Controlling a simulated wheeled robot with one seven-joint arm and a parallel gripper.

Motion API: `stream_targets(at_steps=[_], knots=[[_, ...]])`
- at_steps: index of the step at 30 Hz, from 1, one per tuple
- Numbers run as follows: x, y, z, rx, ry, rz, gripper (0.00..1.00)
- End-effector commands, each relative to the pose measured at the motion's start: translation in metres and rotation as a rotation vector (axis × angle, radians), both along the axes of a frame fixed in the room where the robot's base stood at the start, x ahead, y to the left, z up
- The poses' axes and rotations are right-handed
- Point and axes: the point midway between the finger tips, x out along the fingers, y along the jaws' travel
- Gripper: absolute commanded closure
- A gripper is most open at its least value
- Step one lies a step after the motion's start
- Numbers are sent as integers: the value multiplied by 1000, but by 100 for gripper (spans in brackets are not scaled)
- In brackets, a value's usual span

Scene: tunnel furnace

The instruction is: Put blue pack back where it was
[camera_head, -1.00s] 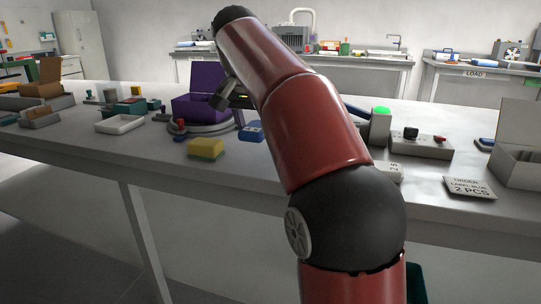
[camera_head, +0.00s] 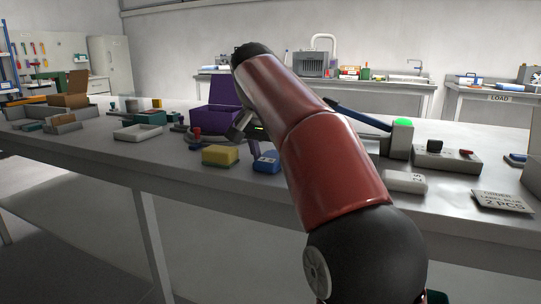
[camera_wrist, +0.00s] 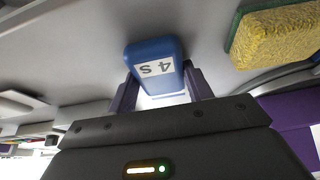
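The blue pack (camera_head: 266,163) with a white label is near the table's front edge, just right of the yellow and green sponge (camera_head: 221,156). In the wrist view the pack (camera_wrist: 152,55) sits at the tips of my gripper (camera_wrist: 160,82), with one finger along each side. The gripper looks shut on it. In the head view the gripper (camera_head: 259,147) reaches down to the pack, partly hidden by my arm. Whether the pack touches the table is unclear. The sponge also shows close by in the wrist view (camera_wrist: 277,36).
Behind the gripper stands an open purple box (camera_head: 210,118). A white tray (camera_head: 138,133) lies to the left. To the right are a pale pack (camera_head: 404,182), a control box (camera_head: 445,160), a post with a green button (camera_head: 401,139) and an order card (camera_head: 503,201).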

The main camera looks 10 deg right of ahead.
Motion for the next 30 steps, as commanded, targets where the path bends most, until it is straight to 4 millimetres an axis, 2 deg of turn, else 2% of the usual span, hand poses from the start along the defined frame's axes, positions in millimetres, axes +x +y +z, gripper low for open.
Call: stream_targets(at_steps=[1,5,18,23,30], knots=[[0,0,-4,1,10,-1,44],[0,0,-5,1,14,-2,28],[-1,-3,-4,-1,22,-9,28],[-5,2,18,-1,16,-6,28],[-21,16,71,-1,9,-1,28]])
